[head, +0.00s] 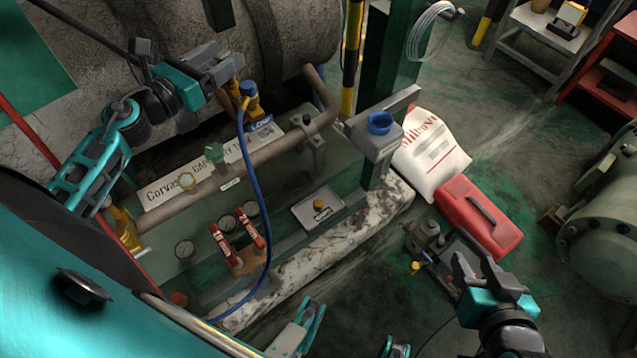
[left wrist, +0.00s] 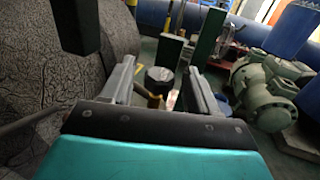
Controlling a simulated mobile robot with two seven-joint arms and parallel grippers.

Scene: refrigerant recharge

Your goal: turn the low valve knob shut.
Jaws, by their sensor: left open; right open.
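A yellow valve fitting with a blue top (head: 248,89) stands by the pipe in the head view, and a blue hose (head: 246,160) hangs from it. In the left wrist view the two fingers (left wrist: 160,92) stand wide apart, with a dark round-topped thing (left wrist: 161,76) and a yellow part (left wrist: 150,98) seen beyond the gap. My right gripper (head: 478,268) is open and empty over the floor.
A grey bracket holds a blue cup (head: 380,123). A white sack (head: 430,155) and a red toolbox (head: 479,216) lie right of the panel. A thick pipe (head: 235,165) crosses below my left gripper.

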